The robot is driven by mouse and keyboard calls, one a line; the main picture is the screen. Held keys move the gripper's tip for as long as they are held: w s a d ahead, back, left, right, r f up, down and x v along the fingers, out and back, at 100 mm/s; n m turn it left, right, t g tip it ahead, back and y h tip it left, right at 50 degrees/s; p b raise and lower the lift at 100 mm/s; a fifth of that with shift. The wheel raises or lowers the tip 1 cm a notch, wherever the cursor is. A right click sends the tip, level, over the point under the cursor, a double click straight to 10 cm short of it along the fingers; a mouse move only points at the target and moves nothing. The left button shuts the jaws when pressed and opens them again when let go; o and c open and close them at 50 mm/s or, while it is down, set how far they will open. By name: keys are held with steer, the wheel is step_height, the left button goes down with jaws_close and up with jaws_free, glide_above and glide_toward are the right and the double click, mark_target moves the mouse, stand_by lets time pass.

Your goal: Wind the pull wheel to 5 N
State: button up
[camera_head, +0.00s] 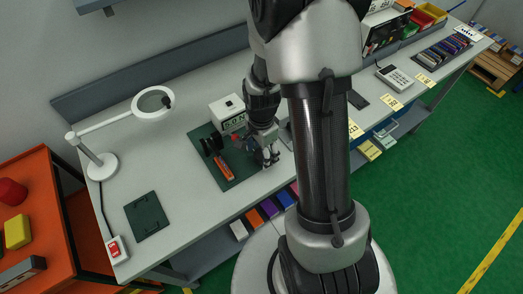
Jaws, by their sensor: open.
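My gripper (268,157) is open, low over the right part of a dark green mat (212,131) on the grey bench. The pull wheel cannot be made out clearly; my gripper and arm cover that part of the mat. A white box (227,111) with a label or display stands at the mat's back edge, behind and left of my gripper. Its dark characters look like "5.0 N", but they are small. Black upright parts (211,146) and an orange-red piece (225,167) are on the mat left of my gripper.
A white magnifier lamp (97,164) stands at the bench's left, near a small dark green mat (146,216) and a red switch (115,247). Coloured bins (268,208) sit under the front edge. My arm hides the bench's middle. The bench between lamp and mat is clear.

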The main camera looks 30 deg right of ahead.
mark_target(261, 153)
step_height(261, 153, up, 12)
stand_by(0.6)
steer(key=s+a+r+n+t, duration=0.4)
steer(key=s+a+r+n, duration=0.6)
steer(key=n, duration=0.7)
steer(key=s+r, duration=0.3)
steer(key=r, duration=0.1)
steer(key=shift+s+a+r+t, duration=0.3)
steer(key=shift+s+a+r, duration=0.05)
stand_by(0.8)
